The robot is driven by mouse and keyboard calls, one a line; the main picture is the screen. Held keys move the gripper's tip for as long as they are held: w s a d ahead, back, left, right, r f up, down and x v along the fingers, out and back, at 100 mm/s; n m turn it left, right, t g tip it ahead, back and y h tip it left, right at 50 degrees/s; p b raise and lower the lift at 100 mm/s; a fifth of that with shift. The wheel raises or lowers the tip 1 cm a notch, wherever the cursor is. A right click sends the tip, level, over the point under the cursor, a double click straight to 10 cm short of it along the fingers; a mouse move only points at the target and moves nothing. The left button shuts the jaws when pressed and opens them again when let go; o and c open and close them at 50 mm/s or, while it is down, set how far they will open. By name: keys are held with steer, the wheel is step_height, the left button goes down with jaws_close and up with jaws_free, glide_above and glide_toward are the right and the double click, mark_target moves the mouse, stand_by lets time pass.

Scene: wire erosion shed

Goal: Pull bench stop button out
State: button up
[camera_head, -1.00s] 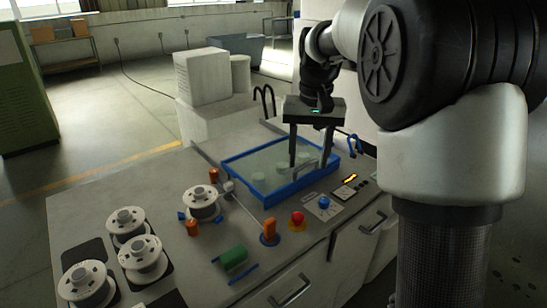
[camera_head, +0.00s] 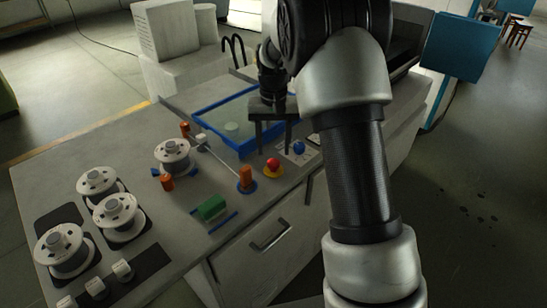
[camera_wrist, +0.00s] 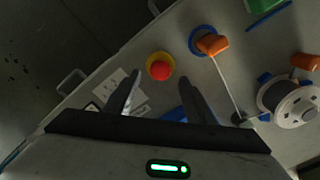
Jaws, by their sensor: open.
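The bench stop button is a red knob (camera_head: 272,165) on a yellow ring, near the front edge of the bench. In the wrist view the red knob (camera_wrist: 160,69) shows just beyond and between my fingertips. My gripper (camera_head: 273,148) is open and empty, pointing down above the bench behind and close to the button. In the wrist view my gripper (camera_wrist: 158,82) has its two fingers apart. I cannot tell how far the fingertips are above the bench top. Nothing hides the button.
A blue-rimmed tray (camera_head: 200,122) is behind. White spools (camera_head: 118,213) and a green block (camera_head: 211,207) lie further left.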

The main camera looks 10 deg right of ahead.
mark_target(274, 161)
steer(key=shift+f, duration=2.25)
steer(key=shift+c, duration=0.2)
